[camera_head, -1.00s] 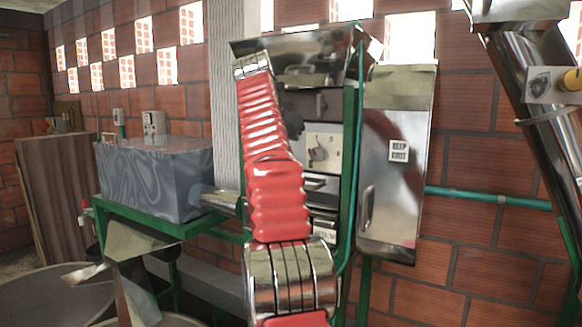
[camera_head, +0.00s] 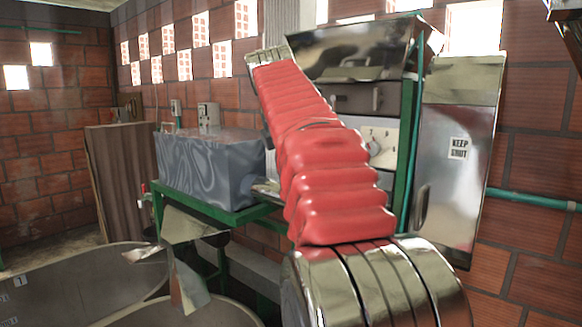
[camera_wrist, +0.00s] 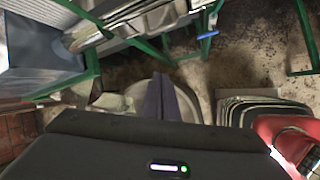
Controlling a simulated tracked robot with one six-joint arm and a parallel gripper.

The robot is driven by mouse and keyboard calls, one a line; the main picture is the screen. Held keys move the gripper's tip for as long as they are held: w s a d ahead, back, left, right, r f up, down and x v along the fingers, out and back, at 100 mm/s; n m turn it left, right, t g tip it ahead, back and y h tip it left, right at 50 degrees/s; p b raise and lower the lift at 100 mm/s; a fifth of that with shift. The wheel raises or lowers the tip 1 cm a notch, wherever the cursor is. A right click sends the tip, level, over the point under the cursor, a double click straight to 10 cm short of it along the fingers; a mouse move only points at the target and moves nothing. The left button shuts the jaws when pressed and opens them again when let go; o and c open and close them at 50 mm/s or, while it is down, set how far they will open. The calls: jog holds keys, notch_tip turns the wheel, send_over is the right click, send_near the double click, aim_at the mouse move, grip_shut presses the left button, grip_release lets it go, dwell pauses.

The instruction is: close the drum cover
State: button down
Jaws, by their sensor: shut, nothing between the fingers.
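A green-framed machine with a shiny metal hood (camera_head: 350,50) stands ahead. A metal panel (camera_head: 465,110) with a "KEEP SHUT" label and a handle (camera_head: 421,208) is at its right side. I cannot tell for sure which of these is the drum cover, or how far it is open. My red arm reaches up in front of the machine and hides part of it. My gripper (camera_wrist: 163,80) shows in the wrist view as dark purple fingers, shut and empty, pointing over the floor. It touches nothing that I can see; its tips are hidden in the head view.
A grey-blue box (camera_head: 210,165) rests on a green stand to the left. Large round tubs (camera_head: 90,280) stand at the lower left. A teal pipe (camera_head: 535,200) runs along the brick wall. The wrist view shows a blue handle (camera_wrist: 207,35) by green frame legs and bare floor.

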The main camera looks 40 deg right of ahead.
jog(key=s+a+f+m+t+y, duration=0.1)
jog(key=s+a+f+m, duration=0.3)
jog(key=a+f, duration=0.3)
jog(key=s+a+f+m+y, duration=0.1)
jog(key=s+a+f+m, duration=0.2)
jog(key=s+a+f, duration=0.45)
jog(key=s+a+f+m+t+y, duration=0.15)
jog(key=a+f+m, duration=0.25)
jog(key=a, duration=0.6)
jog(key=s+a+f+m, duration=0.2)
jog(key=s+f, duration=0.1)
jog(key=f, duration=0.2)
jog(key=s+a+f+m+y, duration=0.1)
jog(key=s+a+f+m, duration=0.1)
jog(key=f, duration=0.4)
jog(key=shift+s+a, duration=0.65)
jog(key=shift+s, duration=0.5)
jog(key=c, duration=2.5)
grip_release()
jog(key=shift+y, duration=0.25)
